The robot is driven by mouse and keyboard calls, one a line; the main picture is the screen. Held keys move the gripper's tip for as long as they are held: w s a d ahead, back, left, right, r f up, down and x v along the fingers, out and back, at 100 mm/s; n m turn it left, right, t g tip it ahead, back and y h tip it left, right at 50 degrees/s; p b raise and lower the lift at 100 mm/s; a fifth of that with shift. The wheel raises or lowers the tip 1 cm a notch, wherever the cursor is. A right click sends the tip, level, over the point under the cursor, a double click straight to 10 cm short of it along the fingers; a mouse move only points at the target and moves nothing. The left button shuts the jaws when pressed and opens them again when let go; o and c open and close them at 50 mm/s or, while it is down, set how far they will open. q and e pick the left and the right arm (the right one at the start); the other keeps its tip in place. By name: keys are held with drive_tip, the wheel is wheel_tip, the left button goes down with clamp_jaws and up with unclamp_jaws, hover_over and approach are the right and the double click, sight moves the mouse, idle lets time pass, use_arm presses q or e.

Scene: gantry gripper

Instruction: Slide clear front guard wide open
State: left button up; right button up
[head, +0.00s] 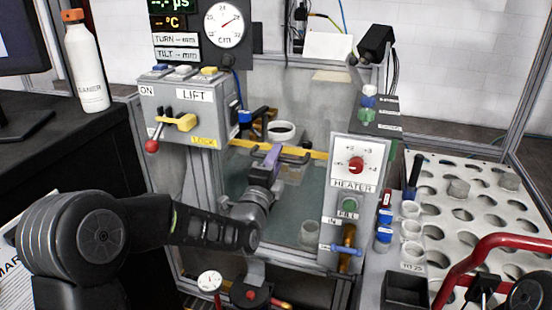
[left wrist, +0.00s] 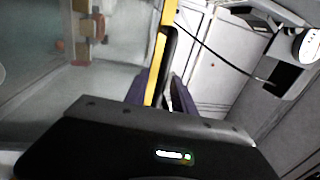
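The clear front guard (head: 285,218) stands across the front of the tank between the LIFT box and the HEATER panel. A yellow bar (head: 311,153) runs along its top edge, with a dark handle (head: 295,158) on it. The bar (left wrist: 155,65) and black handle (left wrist: 167,52) also show in the left wrist view. My left gripper (head: 266,160), with purple fingers, is at the handle. In the left wrist view its fingers (left wrist: 161,88) lie either side of the bar and handle, with a gap showing; firm contact is not visible.
The LIFT box (head: 190,112) with a red-knobbed lever stands left of the guard. The HEATER panel (head: 354,200) stands close on the right. A perforated rack (head: 470,205) and a red tubular handle (head: 480,255) are farther right. A white bottle (head: 86,65) stands on the black bench.

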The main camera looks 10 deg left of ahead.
use_arm(q)
clamp_jaws()
idle(1.2)
